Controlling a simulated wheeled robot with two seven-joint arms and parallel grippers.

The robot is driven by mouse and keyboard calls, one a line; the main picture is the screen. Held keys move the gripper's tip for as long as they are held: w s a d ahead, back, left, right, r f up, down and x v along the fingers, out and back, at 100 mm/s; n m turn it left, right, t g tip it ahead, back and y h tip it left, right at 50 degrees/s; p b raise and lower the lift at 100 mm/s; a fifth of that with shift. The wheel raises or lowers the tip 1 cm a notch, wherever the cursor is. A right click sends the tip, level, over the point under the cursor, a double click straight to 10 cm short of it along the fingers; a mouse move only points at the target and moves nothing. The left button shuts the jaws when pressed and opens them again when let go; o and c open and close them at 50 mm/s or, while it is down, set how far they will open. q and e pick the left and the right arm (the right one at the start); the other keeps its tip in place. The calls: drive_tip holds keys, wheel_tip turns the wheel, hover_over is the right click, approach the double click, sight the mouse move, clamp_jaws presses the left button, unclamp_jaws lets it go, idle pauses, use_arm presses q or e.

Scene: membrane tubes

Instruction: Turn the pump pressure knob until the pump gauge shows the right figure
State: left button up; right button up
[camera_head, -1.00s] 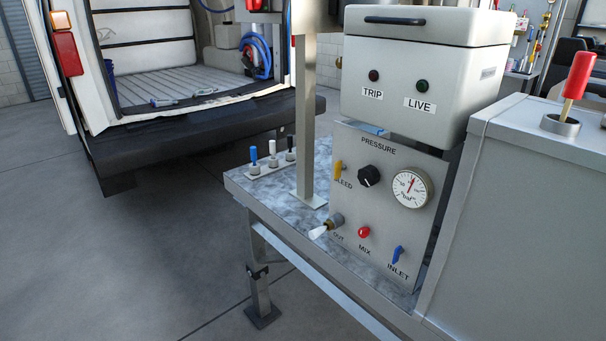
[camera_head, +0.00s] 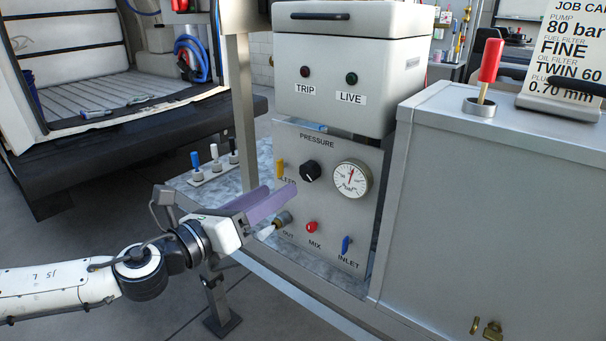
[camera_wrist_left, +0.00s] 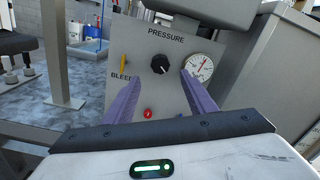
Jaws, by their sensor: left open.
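The black pressure knob (camera_head: 310,171) sits on the grey pump panel (camera_head: 330,225) under the word PRESSURE. The round white pump gauge (camera_head: 351,179) is to its right, with a red needle pointing up and slightly right; its figures are too small to read. My left gripper (camera_head: 280,197) is open and empty, in front of the panel and lower left of the knob. In the left wrist view the knob (camera_wrist_left: 160,63) shows between and beyond the two purple fingers, clear of them. The right finger's tip overlaps the gauge's (camera_wrist_left: 204,67) left edge. My right gripper is not in view.
A job card (camera_head: 567,50) on the right reads PUMP 80 bar. A metal post (camera_head: 241,105) stands left of the panel.

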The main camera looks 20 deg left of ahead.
sight(306, 172)
use_arm(q)
drive_tip(key=p+x, duration=0.1)
drive_tip(key=x, duration=0.9)
drive_tip(key=shift+r+p, duration=0.1)
drive_tip(key=shift+p, duration=0.25)
drive_tip(key=shift+c, duration=0.2)
drive_tip(key=c, duration=1)
